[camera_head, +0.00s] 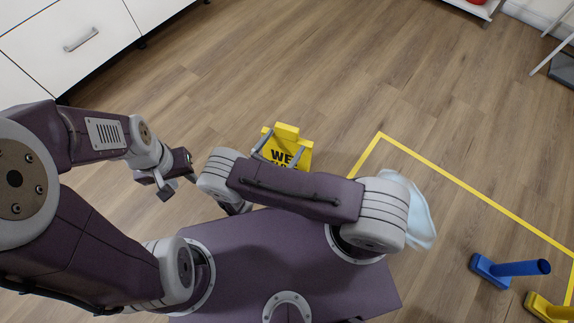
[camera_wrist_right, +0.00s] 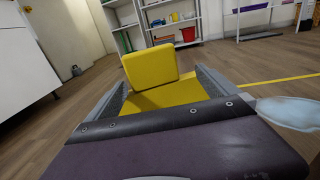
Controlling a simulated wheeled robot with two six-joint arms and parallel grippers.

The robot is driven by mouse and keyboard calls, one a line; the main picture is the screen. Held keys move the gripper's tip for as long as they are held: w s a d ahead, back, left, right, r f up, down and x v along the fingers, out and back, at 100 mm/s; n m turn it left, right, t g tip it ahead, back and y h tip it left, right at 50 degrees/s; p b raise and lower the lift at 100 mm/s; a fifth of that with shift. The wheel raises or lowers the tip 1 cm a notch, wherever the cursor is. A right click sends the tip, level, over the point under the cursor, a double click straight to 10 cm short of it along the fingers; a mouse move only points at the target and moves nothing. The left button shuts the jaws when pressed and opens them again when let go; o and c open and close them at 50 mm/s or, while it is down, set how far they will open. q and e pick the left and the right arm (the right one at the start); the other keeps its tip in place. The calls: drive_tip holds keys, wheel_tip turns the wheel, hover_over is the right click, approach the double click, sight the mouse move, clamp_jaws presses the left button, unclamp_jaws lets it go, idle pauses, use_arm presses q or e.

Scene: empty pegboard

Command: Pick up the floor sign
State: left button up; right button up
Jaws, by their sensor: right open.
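The yellow floor sign (camera_head: 290,148) stands on the wood floor just ahead of my base, with black lettering partly hidden by my right arm. Its yellow top block also shows upright in the right wrist view (camera_wrist_right: 150,67). My right gripper (camera_head: 281,147) is open, with its two grey fingers on either side of the sign's upper part. In the right wrist view the fingers (camera_wrist_right: 165,88) flank the yellow body below the block; I cannot tell whether they touch it. My left gripper (camera_head: 178,186) hangs to the left, apart from the sign; its jaw opening is unclear.
White drawers (camera_head: 70,35) stand at the upper left. Yellow tape (camera_head: 465,184) marks the floor at right. A blue-handled object (camera_head: 508,268), a yellow one (camera_head: 548,308) and a pale bluish item (camera_head: 419,215) lie right. Shelves (camera_wrist_right: 160,20) stand far back. The floor beyond the sign is clear.

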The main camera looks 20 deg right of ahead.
sight(288, 138)
drive_tip(key=b+x, duration=0.2)
drive_tip(key=x, duration=0.2)
drive_tip(key=shift+w+d+f+b, duration=0.1)
drive_tip(key=shift+d+f+b, duration=0.05)
drive_tip(key=shift+b, duration=0.25)
drive_tip(key=shift+w+d+r, duration=0.2)
drive_tip(key=shift+w+d, duration=0.1)
drive_tip(key=shift+w, duration=0.05)
clamp_jaws()
